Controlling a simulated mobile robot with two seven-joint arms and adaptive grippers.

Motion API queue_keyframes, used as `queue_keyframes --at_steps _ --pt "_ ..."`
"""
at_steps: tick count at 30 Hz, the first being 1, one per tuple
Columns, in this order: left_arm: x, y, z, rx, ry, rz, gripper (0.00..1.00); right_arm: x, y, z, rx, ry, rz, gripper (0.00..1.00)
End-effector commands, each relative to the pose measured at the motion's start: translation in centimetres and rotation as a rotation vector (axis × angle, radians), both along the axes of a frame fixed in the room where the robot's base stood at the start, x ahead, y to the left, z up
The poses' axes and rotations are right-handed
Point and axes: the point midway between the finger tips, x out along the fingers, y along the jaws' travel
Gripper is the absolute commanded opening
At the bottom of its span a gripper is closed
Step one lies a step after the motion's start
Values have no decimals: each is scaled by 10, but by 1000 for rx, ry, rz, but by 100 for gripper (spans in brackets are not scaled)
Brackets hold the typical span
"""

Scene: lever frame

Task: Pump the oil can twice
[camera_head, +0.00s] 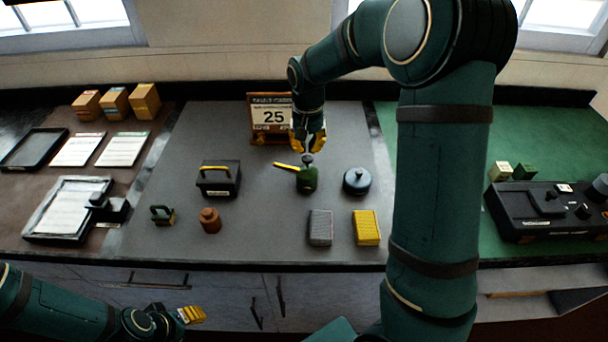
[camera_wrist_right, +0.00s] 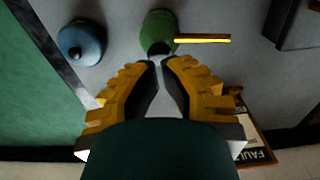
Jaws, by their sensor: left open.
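The oil can (camera_head: 307,181) is small and green and stands upright on the grey mat. Its yellow spout (camera_head: 287,166) points left in the head view. A dark knob (camera_head: 307,159) tops it. My right gripper (camera_head: 309,150) points down just above the knob. In the right wrist view the can (camera_wrist_right: 160,24) and its spout (camera_wrist_right: 203,38) show just beyond my fingertips (camera_wrist_right: 160,62). The tips are close together, with a narrow gap, and I cannot tell whether they touch the knob. My left gripper (camera_head: 192,314) is open and empty at the lower left, in front of the counter.
A blue-grey lidded pot (camera_head: 357,182) stands right of the can. A black box (camera_head: 218,180), brown weight (camera_head: 210,220), grey block (camera_head: 320,228) and yellow block (camera_head: 366,228) lie around. Bare mat separates them.

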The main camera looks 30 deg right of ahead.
Motion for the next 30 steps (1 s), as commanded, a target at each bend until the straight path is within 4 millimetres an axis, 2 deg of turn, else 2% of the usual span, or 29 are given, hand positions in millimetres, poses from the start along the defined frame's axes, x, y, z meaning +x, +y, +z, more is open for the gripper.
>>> queue_keyframes --at_steps 30 --pt "0 0 -20 0 0 0 47 0 0 -33 0 0 0 0"
